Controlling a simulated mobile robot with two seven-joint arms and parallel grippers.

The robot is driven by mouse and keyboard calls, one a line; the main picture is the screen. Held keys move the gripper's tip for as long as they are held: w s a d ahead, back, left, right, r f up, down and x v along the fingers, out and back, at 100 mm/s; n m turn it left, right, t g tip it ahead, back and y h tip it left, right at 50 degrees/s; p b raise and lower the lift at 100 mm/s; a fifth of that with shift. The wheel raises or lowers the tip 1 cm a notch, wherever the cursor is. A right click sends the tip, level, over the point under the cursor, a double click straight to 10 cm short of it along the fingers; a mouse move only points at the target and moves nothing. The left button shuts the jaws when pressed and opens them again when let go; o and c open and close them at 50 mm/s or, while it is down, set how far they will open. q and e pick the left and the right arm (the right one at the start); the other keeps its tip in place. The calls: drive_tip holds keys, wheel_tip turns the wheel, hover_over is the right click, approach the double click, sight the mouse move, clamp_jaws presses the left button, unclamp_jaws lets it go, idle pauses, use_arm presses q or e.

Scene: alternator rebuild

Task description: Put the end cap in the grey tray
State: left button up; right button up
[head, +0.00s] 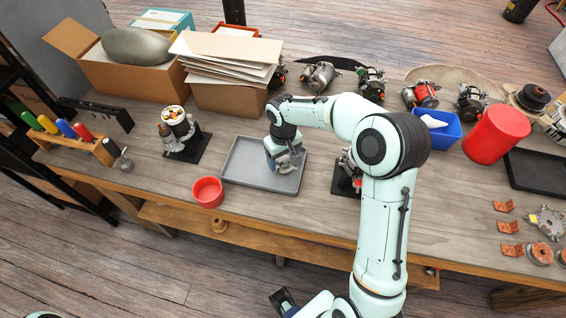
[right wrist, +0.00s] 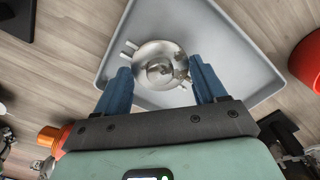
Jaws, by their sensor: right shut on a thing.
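The end cap (right wrist: 160,62) is a round silvery metal part with a raised hub and small lugs. In the right wrist view it sits between the two blue fingers of my right gripper (right wrist: 163,82), which is shut on it. The grey tray (head: 241,172) is a shallow rectangle on the bench. My right gripper (head: 284,158) points down inside the tray's outline, toward its right side. The cap shows there partly hidden by the fingers. I cannot tell whether it touches the tray floor.
A red bowl (head: 208,192) stands at the tray's front left corner. A black stand (head: 345,178) is close on the right. Cardboard boxes (head: 226,97) stand behind. A stand with a metal assembly (head: 178,130) is on the left. Most of the tray floor is clear.

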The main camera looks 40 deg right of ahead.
sight(283, 161)
wheel_tip(283, 161, down, 3)
drive_tip(key=shift+r, duration=0.15)
drive_tip(key=o, duration=1.1)
